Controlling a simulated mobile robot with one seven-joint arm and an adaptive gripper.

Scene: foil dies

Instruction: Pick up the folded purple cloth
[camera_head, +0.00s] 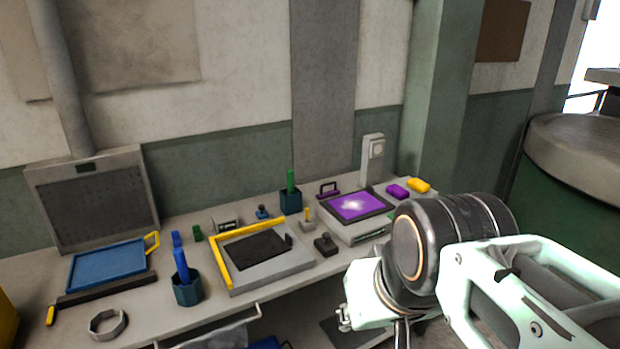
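A small purple padded piece (397,191), which looks like the folded purple cloth, lies at the right back of the bench, left of a similar yellow piece (419,185). A flat purple sheet (361,205) with a pale glare lies in a dark frame on a light box just left of it. My gripper is mostly out of sight; only small parts near my wrist (345,318) show at the bottom, in front of the bench and well short of the purple piece. Its fingers cannot be made out clearly.
A purple-handled tool (328,189) lies behind the light box. My arm covers the bench's right front.

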